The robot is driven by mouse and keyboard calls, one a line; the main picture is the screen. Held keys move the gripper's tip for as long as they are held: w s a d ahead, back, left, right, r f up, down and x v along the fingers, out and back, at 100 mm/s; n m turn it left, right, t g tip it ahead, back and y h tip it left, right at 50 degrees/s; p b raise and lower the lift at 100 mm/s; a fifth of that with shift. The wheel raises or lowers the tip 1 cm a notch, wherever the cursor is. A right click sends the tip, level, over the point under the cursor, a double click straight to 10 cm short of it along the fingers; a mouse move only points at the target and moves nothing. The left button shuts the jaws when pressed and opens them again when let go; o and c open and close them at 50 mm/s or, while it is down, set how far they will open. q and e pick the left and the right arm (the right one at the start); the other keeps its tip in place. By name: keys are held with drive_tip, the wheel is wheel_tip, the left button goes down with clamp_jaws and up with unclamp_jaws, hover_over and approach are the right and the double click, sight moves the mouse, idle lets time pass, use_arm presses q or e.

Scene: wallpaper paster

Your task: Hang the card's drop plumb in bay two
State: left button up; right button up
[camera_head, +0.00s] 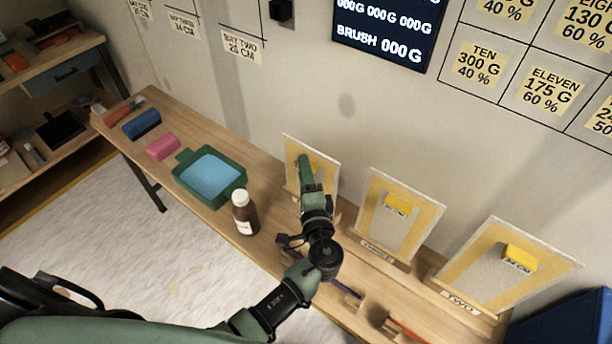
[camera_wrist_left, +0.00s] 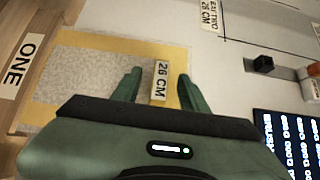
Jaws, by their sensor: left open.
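My left gripper (camera_head: 306,168) is open at the leftmost sample board (camera_head: 296,150) on the bench. In the left wrist view, its fingers (camera_wrist_left: 159,82) stand on either side of the tag reading 26 CM (camera_wrist_left: 161,72) on that board (camera_wrist_left: 85,80), beside a sign reading ONE (camera_wrist_left: 20,72). I cannot tell whether they touch the tag. On the wall, the bay two label (camera_head: 241,46) reads 26 CM; it also shows in the wrist view (camera_wrist_left: 208,17). My right gripper is not in view.
A middle board (camera_head: 375,222) and a right board marked TWO (camera_head: 478,278), tagged 34 CM, lean along the wall. A brown bottle (camera_head: 245,216), green tray (camera_head: 180,180), pink block (camera_head: 163,147) and blue block (camera_head: 141,124) stand left. A dark display (camera_head: 388,22) is above.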

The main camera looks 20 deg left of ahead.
use_arm(q)
clamp_jaws()
drive_tip(key=shift+r+p, duration=0.7)
drive_tip(key=shift+r, duration=0.25)
drive_tip(key=shift+r+p, duration=1.8)
drive_tip(key=shift+r, duration=0.8)
drive_tip(key=shift+r, duration=0.3)
wheel_tip(320, 180, up, 6)
drive_tip(key=p, duration=0.4)
drive_tip(key=s+a+f+m+t+h+b, duration=0.1)
drive_tip(key=s+a+m+h+b, duration=0.3)
drive_tip(key=s, duration=0.6)
drive_tip(key=s+d+r+m+t+h, duration=0.1)
drive_tip(key=s+r+h, duration=0.2)
drive_tip(key=s, duration=0.5)
drive_tip(key=shift+s+r+h, duration=0.25)
drive_tip(key=shift+r+h, duration=0.15)
drive_tip(key=shift+h, duration=0.2)
